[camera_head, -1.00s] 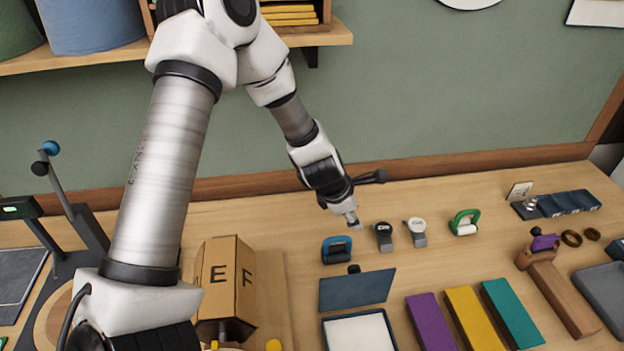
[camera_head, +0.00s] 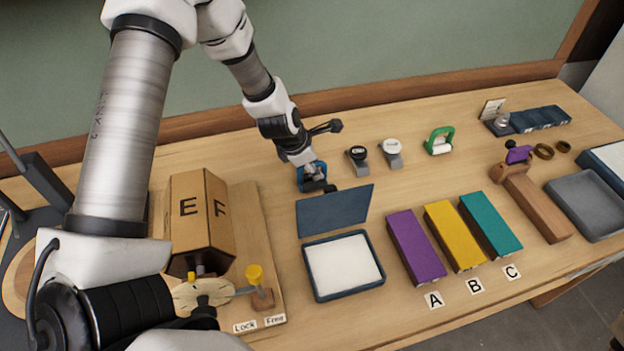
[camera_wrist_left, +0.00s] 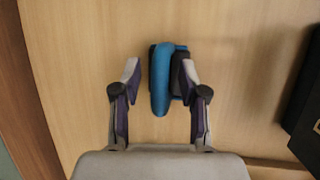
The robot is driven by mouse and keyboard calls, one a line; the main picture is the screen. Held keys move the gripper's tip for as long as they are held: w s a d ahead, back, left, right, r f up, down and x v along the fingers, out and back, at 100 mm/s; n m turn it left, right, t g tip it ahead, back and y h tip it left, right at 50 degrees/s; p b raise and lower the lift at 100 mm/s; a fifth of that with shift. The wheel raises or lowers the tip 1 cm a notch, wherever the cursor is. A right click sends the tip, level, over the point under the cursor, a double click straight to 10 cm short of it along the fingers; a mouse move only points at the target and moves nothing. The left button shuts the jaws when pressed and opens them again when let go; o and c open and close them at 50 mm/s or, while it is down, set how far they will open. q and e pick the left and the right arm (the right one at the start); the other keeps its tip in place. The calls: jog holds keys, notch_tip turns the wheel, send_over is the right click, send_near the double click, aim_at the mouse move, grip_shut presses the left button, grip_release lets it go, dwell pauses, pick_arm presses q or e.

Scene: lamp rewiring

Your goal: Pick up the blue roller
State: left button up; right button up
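The blue roller (camera_head: 299,181) stands on the wooden table in the head view, partly hidden by my left gripper (camera_head: 308,168). In the left wrist view the roller's blue handle (camera_wrist_left: 162,85) lies lengthwise between the two fingers of my left gripper (camera_wrist_left: 158,72). The fingers are open. The right finger is very close to the roller's dark side, and whether they touch I cannot tell. A clear gap of bare table shows between the left finger and the roller. My right gripper is not in view.
A dark upright panel (camera_head: 334,211) and a white-lined tray (camera_head: 344,266) are just in front. A box marked E and F (camera_head: 199,216) stands to the left.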

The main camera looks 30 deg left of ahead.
pick_arm(q)
grip_shut()
notch_tip(320, 180, up, 10)
jog(key=p, duration=0.7)
jog(key=shift+s+r+p, duration=0.1)
jog(key=shift+r+p, duration=0.1)
jog(key=shift+p, duration=0.1)
jog(key=shift+f, duration=0.2)
